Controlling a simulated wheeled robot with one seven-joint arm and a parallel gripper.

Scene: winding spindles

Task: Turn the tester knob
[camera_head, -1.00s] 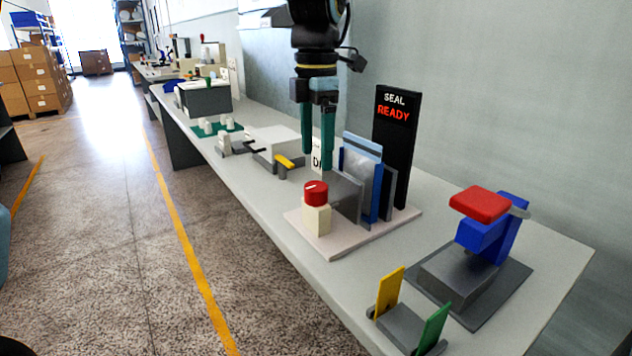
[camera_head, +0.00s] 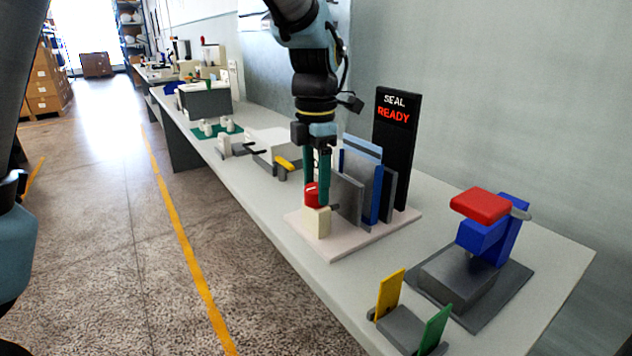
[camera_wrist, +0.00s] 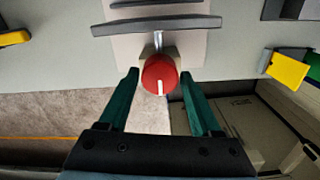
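The red tester knob (camera_head: 312,194) sits on a cream block (camera_head: 317,222) at the front left of the tester's pale base plate (camera_head: 345,245). In the wrist view the knob (camera_wrist: 160,74) shows a white line along its lower half. My gripper (camera_head: 318,190) is down at the knob, fingers pointing downward. In the wrist view the two green fingers of my gripper (camera_wrist: 160,84) are apart, one on each side of the knob, with gaps visible. The black sign (camera_head: 395,148) reads "SEAL READY". A clear pouch and blue plate (camera_head: 362,180) stand between grey plates behind the knob.
A blue device with a red top (camera_head: 482,206) stands on a dark base to the right. A grey holder with yellow (camera_head: 389,293) and green (camera_head: 434,328) plates is at the front. A white box with a yellow handle (camera_head: 285,163) is left of the tester.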

